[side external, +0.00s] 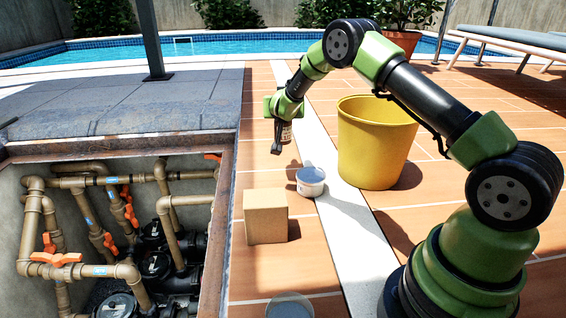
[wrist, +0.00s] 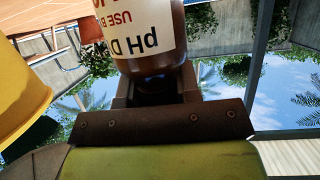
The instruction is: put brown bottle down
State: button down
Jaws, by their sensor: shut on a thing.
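The brown bottle (wrist: 150,62), with a white label reading "pH D", fills the upper middle of the wrist view. Its lettering shows upside down there. My gripper (side external: 279,137) is shut on the bottle. In the side external view the bottle (side external: 286,132) is a small piece beside the dark fingers, mostly hidden by them. My gripper is beyond the white tub, near the pale strip in the tiles. I cannot tell whether the bottle touches the floor.
A white tub (side external: 310,181), a cardboard box (side external: 266,217) and a yellow bucket (side external: 374,145) stand on the tiles. A round lidded container (side external: 289,306) is at the bottom edge. The open pit (side external: 120,235) with pipes lies left. Tiles beyond my gripper are clear.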

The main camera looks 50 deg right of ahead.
aim_at(283, 140)
notch_tip(283, 140, down, 9)
jog(key=shift+f, duration=0.1)
dwell(0.3)
jog(key=c, duration=0.8)
grip_release()
jog(key=shift+f, duration=0.1)
